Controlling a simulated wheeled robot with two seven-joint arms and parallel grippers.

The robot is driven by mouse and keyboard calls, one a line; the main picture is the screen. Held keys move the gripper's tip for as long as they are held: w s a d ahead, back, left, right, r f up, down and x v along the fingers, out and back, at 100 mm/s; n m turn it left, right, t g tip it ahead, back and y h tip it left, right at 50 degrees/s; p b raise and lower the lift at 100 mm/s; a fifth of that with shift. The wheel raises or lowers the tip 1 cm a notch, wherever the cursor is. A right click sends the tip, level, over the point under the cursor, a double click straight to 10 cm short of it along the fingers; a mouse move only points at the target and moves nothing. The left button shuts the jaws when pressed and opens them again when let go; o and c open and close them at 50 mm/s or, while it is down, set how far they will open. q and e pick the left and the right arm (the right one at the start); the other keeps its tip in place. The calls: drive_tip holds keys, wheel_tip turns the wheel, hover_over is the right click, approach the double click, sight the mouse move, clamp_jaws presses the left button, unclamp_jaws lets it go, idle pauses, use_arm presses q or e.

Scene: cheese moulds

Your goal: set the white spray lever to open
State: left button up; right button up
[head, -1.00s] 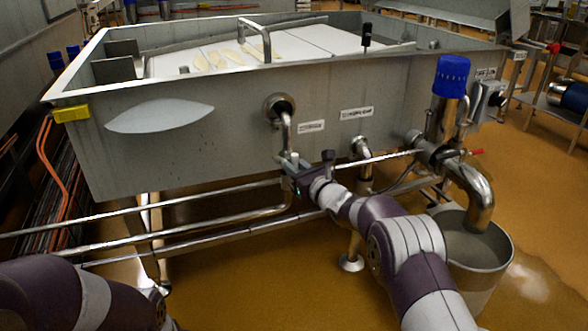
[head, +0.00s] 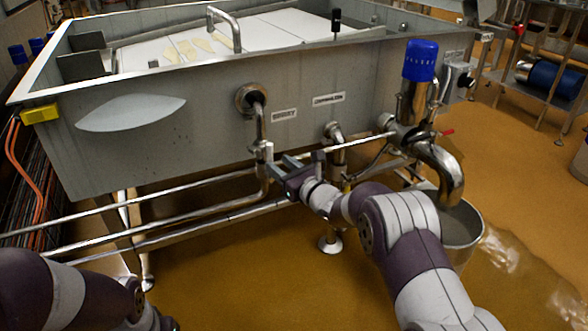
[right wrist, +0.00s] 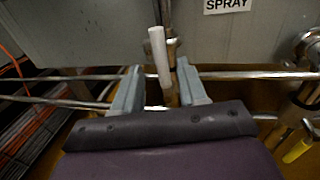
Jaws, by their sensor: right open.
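The white spray lever (right wrist: 159,55) stands nearly upright, leaning slightly, on a metal valve under the SPRAY label (right wrist: 227,5) in the right wrist view. In the head view its valve (head: 263,151) sits on the pipe below the tank's left outlet; the lever is too small to judge there. My right gripper (right wrist: 159,66) is open, its two pale fingers on either side of the lever in that view, with a gap on each side. In the head view the right gripper (head: 281,163) is just right of the valve. My left gripper is out of view.
A large steel tank (head: 210,145) fills the middle. Horizontal pipes (head: 160,226) run below the valve. A yellow handle (right wrist: 297,150) is at right in the wrist view. A blue-capped outlet (head: 421,62) bends into a bucket (head: 470,240) at right.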

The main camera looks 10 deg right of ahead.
use_arm(q)
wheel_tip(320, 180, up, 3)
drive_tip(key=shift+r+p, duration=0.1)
drive_tip(key=shift+p, duration=0.95)
use_arm(e)
drive_tip(key=v, duration=0.7)
